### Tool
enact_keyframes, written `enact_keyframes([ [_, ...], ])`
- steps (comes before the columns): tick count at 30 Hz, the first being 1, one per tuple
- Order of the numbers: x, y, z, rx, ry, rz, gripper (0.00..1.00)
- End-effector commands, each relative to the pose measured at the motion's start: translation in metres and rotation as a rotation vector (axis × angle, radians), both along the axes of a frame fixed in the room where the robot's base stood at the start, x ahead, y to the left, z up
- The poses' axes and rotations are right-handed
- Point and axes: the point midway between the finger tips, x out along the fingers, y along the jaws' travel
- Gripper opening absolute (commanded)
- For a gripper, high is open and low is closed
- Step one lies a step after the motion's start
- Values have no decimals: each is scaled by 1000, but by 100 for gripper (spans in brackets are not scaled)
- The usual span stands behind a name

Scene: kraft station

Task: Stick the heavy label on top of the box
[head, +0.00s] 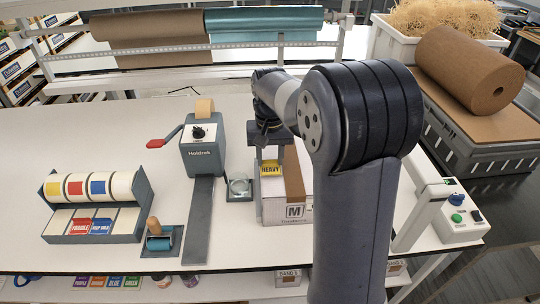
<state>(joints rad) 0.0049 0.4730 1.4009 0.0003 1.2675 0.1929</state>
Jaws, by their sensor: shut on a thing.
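The white box (272,209) stands on the table right of centre, with a brown tape strip (293,175) along its top and an "M" marking on its front. My gripper (269,158) points down over the left part of the box top. It is shut on the yellow heavy label (271,169), whose word "HEAVY" faces the camera. I cannot tell whether the label touches the box top. My arm hides the right part of the box.
The grey tape machine (203,150) and a small glass dish (240,187) are left of the box. A button panel (460,218) is at right. The table's far left is clear.

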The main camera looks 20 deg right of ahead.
Motion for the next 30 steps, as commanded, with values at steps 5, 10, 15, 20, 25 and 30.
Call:
enact_keyframes([
  [5, 0, 0, 0, 0, 0, 0, 17],
  [10, 0, 0, -1, 0, 0, 0, 17],
  [15, 0, 0, -4, 0, 0, 0, 17],
  [20, 0, 0, -6, 0, 0, 0, 17],
  [25, 0, 0, -9, 0, -1, 0, 17],
  [30, 0, 0, -8, 0, 0, 0, 17],
])
